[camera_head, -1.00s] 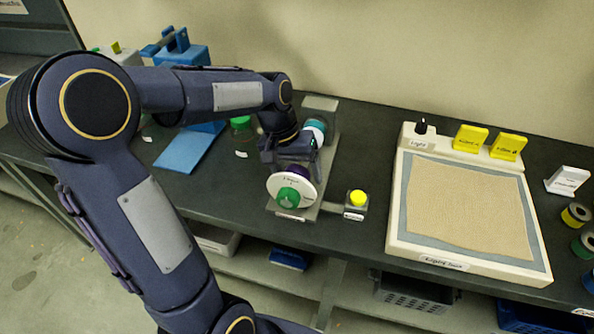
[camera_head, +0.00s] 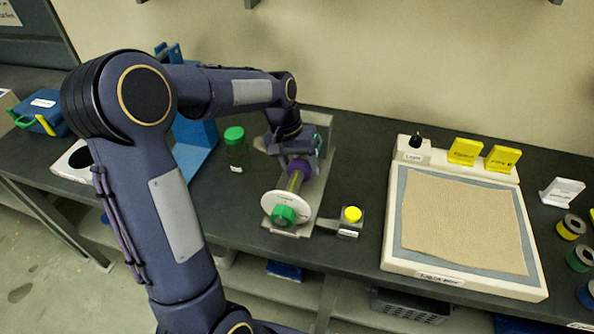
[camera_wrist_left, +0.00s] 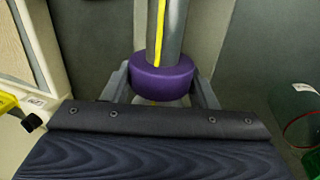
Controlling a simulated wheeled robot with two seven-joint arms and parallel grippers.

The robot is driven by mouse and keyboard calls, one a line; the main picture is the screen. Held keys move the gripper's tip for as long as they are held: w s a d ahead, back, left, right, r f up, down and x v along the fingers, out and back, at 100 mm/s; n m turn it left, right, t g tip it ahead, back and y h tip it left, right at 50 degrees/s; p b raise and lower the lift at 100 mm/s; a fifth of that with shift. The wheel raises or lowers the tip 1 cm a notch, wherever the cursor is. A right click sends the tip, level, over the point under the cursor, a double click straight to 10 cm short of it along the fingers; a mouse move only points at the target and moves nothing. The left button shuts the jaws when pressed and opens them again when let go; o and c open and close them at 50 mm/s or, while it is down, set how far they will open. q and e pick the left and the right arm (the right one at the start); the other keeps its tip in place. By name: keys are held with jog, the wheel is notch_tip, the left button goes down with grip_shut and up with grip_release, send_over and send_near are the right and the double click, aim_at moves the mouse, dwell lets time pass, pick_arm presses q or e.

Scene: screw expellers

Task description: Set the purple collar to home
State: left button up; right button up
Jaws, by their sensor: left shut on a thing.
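The purple collar (camera_head: 299,168) sits around a grey shaft with a yellow stripe (camera_head: 294,182), well back from the white disc (camera_head: 270,204) at the shaft's near end. A green knob (camera_head: 284,215) is on the disc's front. My left gripper (camera_wrist_left: 162,84) is shut on the collar; in the left wrist view, one finger lies on each side of the purple collar (camera_wrist_left: 163,76). In the head view, my left gripper and wrist hide the machine's far part. My right gripper is in neither view.
A yellow button (camera_head: 352,214) on a small grey box stands right of the machine. A green-lidded jar (camera_head: 236,150) stands to its left. A large tray with a tan mat (camera_head: 392,255) lies further right.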

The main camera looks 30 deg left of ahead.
aim_at(297, 159)
pick_arm(q)
jog(key=shift+s, duration=0.2)
jog(key=o, duration=1.4)
jog(key=shift+r, duration=0.1)
jog(key=v, duration=0.7)
jog(key=shift+r, duration=0.3)
